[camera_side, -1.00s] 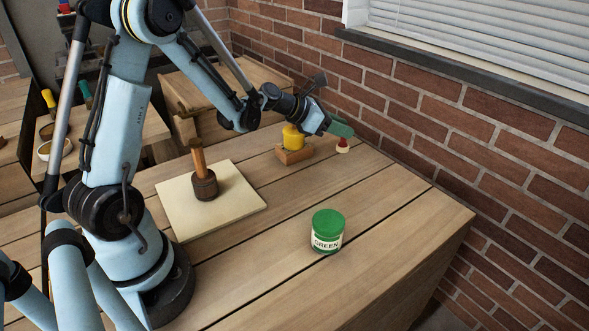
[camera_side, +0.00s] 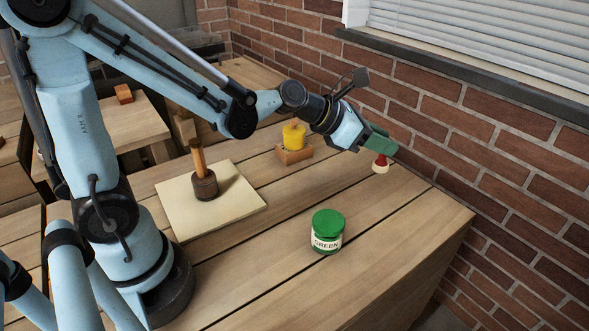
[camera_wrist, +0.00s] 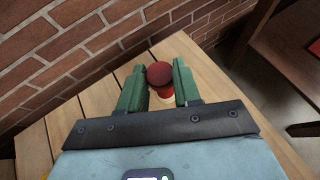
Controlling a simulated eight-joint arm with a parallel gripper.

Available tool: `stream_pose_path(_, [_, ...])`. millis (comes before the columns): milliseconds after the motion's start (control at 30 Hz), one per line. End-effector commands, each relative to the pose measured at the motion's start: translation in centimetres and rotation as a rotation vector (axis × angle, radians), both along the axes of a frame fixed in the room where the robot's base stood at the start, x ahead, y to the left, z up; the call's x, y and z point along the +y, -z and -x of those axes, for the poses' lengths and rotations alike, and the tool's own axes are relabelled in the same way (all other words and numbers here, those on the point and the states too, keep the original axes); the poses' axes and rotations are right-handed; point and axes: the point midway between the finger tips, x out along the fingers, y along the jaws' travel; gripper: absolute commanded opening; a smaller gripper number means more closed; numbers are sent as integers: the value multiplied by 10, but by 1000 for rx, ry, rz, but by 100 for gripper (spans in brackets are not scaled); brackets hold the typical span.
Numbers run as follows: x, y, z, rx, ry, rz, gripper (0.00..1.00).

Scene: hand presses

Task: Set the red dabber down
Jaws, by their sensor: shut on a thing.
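The red dabber (camera_side: 380,163) has a red handle and a pale base. It is at the right part of the table, near the brick wall. My gripper (camera_side: 385,150) is shut on its upper part, and the base hangs low over or at the tabletop; I cannot tell if it touches. In the wrist view the dabber's round dark red top (camera_wrist: 159,74) sits between the two green fingers of my gripper (camera_wrist: 159,88), with part of the pale base visible below it.
A green-lidded jar labelled GREEN (camera_side: 327,232) stands at the front of the table (camera_side: 270,290). A wooden-handled stamp (camera_side: 204,183) stands on a pale board (camera_side: 190,222). The brick wall (camera_side: 480,160) is close behind.

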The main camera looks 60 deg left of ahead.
Motion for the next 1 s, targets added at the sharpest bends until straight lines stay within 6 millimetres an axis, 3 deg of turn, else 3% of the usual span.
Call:
stream_pose_path(33, [-18,0,6,0,28,-2,1])
stream_pose_path(200, [-61,-1,24,-4,86,-1,1])
stream_pose_path(400, [-82,-1,34,-7,116,2,1])
stream_pose_path(1000, [-14,51,-20,-8,114,2,1])
